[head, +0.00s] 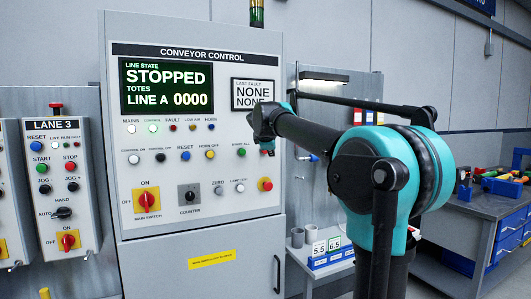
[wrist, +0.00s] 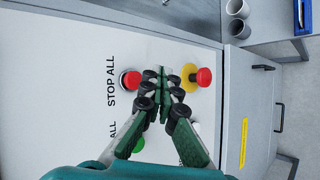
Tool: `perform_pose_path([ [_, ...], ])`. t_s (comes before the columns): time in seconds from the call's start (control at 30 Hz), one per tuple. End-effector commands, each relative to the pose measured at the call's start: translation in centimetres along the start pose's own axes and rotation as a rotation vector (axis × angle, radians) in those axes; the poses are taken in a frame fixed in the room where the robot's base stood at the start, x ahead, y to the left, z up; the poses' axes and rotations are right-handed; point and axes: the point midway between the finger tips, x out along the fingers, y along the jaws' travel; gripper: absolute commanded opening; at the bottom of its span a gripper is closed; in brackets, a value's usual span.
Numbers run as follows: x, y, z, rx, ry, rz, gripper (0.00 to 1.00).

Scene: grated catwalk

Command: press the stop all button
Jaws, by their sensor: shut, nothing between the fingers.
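The stop all button (wrist: 131,80) is a red round button beside the printed words STOP ALL on the white panel in the wrist view. In the head view my arm's end covers most of that spot. My gripper (wrist: 160,73) is shut and empty, its fingertips together. In the wrist view the tips show just right of the stop all button, between it and a red mushroom button on a yellow base (wrist: 203,77). I cannot tell whether the tips touch the panel.
The conveyor control cabinet (head: 194,52) has a screen (head: 167,87) reading STOPPED. A green start all button (head: 240,153) is left of my arm's end. A yellow-plated main switch (head: 146,200) sits lower left. The LANE 3 box (head: 57,125) stands further left, a workbench (head: 470,212) at right.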

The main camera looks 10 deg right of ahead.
Motion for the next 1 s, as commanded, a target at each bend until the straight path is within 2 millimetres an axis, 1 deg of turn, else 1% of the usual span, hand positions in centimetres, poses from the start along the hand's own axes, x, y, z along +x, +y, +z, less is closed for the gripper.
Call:
perform_pose_path([
  [0.1, -0.8, -0.6, 0.6, 0.000, 0.000, 0.000, 0.00],
  [0.3, -1.5, -1.1, 1.1, 0.000, 0.000, 0.000, 0.00],
  [0.9, -1.5, -1.1, 1.1, 0.001, 0.000, 0.000, 0.00],
  [0.97, -1.4, -1.5, 1.3, 0.011, -0.001, -0.005, 0.00],
  [1.0, -1.3, -2.1, 1.4, 0.027, -0.003, -0.012, 0.00],
])
